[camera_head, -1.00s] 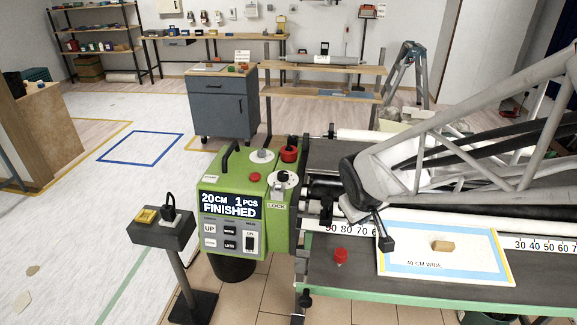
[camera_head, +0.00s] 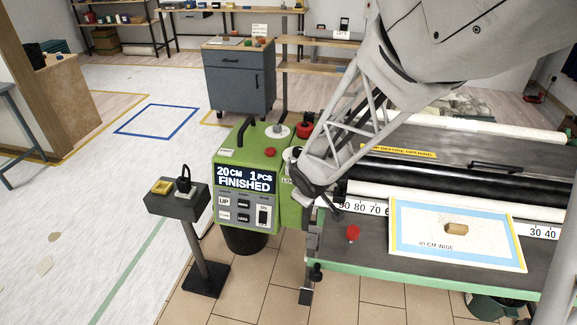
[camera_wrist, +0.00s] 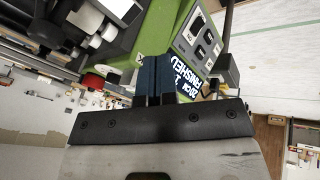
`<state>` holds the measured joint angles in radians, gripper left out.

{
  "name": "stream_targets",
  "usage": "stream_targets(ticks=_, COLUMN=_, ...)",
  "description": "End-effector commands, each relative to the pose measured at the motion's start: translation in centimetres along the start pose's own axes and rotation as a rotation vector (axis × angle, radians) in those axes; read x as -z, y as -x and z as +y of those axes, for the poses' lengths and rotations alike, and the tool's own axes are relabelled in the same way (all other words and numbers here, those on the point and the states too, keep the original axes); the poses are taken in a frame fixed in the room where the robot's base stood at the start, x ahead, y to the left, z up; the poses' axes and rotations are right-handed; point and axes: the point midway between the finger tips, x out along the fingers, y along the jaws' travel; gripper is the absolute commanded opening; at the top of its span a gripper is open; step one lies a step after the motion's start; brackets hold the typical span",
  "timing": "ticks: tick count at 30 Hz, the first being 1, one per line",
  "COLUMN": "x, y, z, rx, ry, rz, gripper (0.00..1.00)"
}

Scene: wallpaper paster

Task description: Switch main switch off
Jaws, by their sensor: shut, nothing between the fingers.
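The green control unit (camera_head: 262,160) stands left of the pasting table. Its display (camera_head: 246,180) reads "20CM 1PCS FINISHED". The main switch, a black rocker (camera_head: 263,216) under an "ON" label, sits at the lower right of the grey panel. Its tilt is too small to tell. In the wrist view the panel (camera_wrist: 203,37) shows rotated, beyond and to the right of the fingers. My gripper (camera_wrist: 155,62) is shut and empty, with its dark fingers together. It points toward the green housing, apart from the switch. In the head view my arm's end hangs right of the panel.
A black post (camera_head: 177,207) with a yellow button box stands left of the unit. Red knobs (camera_head: 303,131) and black handles stick up on its top. A sample board (camera_head: 457,243) and a red knob (camera_head: 353,233) are on the table.

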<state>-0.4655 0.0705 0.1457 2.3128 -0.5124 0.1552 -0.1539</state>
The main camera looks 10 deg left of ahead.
Motion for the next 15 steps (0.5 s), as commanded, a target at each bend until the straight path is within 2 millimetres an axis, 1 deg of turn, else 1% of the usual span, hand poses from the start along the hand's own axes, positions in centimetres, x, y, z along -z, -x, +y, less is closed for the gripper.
stream_targets(ticks=1, x=0.7, y=-0.9, z=-0.7, rx=0.009, ry=0.025, rz=0.009, gripper=0.0)
stream_targets(ticks=3, x=1.5, y=-2.1, z=-1.5, rx=0.018, ry=0.06, rz=0.024, gripper=0.0)
stream_targets(ticks=8, x=3.4, y=-4.6, z=-3.6, rx=0.042, ry=0.135, rz=0.058, gripper=0.0)
stream_targets(ticks=15, x=5.8, y=-8.2, z=-7.1, rx=0.081, ry=0.243, rz=0.111, gripper=0.0)
